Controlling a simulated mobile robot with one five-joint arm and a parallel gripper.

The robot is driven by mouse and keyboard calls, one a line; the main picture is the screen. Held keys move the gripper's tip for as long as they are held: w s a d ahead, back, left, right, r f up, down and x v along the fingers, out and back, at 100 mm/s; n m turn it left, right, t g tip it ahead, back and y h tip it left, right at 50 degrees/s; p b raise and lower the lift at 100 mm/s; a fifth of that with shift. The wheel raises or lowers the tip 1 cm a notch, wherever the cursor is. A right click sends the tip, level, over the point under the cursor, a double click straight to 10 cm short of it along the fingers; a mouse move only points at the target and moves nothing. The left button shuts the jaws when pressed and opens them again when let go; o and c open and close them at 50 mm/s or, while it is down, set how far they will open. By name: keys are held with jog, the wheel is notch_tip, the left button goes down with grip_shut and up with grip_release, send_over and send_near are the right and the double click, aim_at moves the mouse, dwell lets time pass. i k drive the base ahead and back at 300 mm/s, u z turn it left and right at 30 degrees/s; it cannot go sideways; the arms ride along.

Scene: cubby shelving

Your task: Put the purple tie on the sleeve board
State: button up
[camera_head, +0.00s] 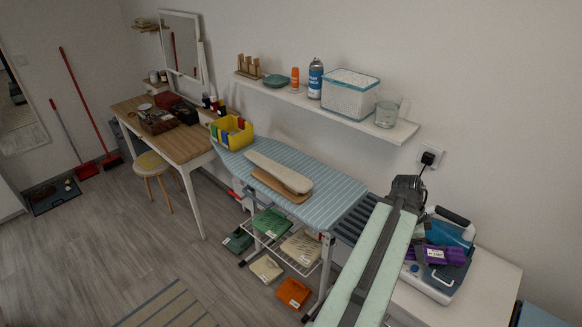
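The purple tie (436,255) is a folded purple bundle with a small white label. It lies at the right, over the blue and white steam iron unit (428,289). The sleeve board (278,172) is a narrow beige padded board on a wooden base, lying on the striped ironing board (336,196); its top looks bare. My gripper (408,190) is the dark end of my arm, left of and above the tie in the picture. My arm hides part of the area beside the tie. The fingers are not distinct, and I see nothing held.
A yellow box (231,131) with colourful contents stands at the ironing board's left end. A wall shelf (330,108) above holds bottles, a white basket (350,93) and a glass mug. A wire rack (286,243) below holds folded cloths. The floor at lower left is mostly clear.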

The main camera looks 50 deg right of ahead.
aim_at(275, 167)
jog(key=i, duration=1)
jog(key=z, duration=0.1)
